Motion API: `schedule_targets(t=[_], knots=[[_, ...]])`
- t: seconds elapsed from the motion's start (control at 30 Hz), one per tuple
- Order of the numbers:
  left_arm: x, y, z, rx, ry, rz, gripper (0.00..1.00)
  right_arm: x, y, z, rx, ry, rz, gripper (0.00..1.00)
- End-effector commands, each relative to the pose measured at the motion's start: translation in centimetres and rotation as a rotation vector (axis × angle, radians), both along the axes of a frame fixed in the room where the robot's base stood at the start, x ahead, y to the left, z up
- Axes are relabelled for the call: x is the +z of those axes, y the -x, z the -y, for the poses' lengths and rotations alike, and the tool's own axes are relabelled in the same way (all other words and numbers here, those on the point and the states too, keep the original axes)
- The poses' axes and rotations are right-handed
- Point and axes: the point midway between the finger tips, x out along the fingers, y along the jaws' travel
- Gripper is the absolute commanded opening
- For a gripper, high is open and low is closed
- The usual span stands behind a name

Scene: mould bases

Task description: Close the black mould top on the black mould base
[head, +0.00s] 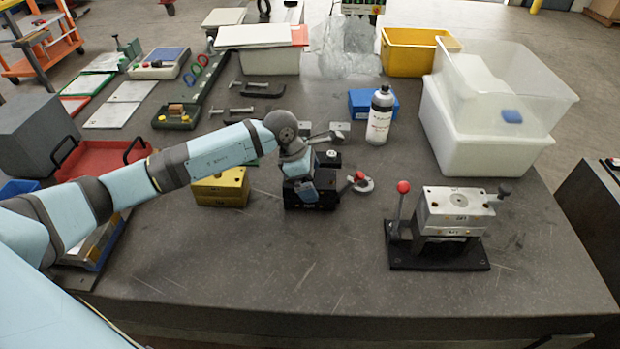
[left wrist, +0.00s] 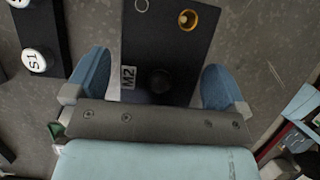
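A black mould block (head: 312,196) stands near the middle of the table, partly hidden by my left gripper (head: 303,182). In the left wrist view a black block labelled M2 (left wrist: 165,50), with a brass-lined hole and a dark round knob, lies between the two blue fingertips of my left gripper (left wrist: 155,85). A gap shows between the left finger and the block; the right finger is close to its edge, and contact is unclear. A small black piece with a round knob (head: 328,158) shows just behind the gripper. I cannot tell mould top from base here. My right gripper is out of view.
A yellow block (head: 222,188) stands left of the black block. A red-knobbed clamp fixture with a metal mould (head: 455,212) stands at right. The front middle of the table is clear.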

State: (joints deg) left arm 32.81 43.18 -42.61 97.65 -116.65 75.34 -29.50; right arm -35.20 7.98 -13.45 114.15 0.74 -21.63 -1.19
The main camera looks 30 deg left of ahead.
Motion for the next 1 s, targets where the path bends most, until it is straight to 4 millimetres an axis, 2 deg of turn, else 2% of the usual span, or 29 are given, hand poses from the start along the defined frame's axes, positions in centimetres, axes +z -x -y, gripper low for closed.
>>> schedule_targets(t=[0.23, 0.37, 0.8, 1.0], knots=[[-0.1, 0.1, -0.1, 0.0, -0.001, -0.004, 1.0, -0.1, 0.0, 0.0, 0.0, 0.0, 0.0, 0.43], [1.0, 0.3, -0.5, -0.001, -0.002, -0.001, 1.0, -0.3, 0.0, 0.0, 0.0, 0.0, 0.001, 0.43], [9.8, 1.8, -3.8, 0.0, -0.002, 0.002, 1.0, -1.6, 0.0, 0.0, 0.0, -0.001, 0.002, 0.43], [12.2, 2.3, -4.6, 0.0, 0.0, 0.001, 1.0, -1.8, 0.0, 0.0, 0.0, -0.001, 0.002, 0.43]])
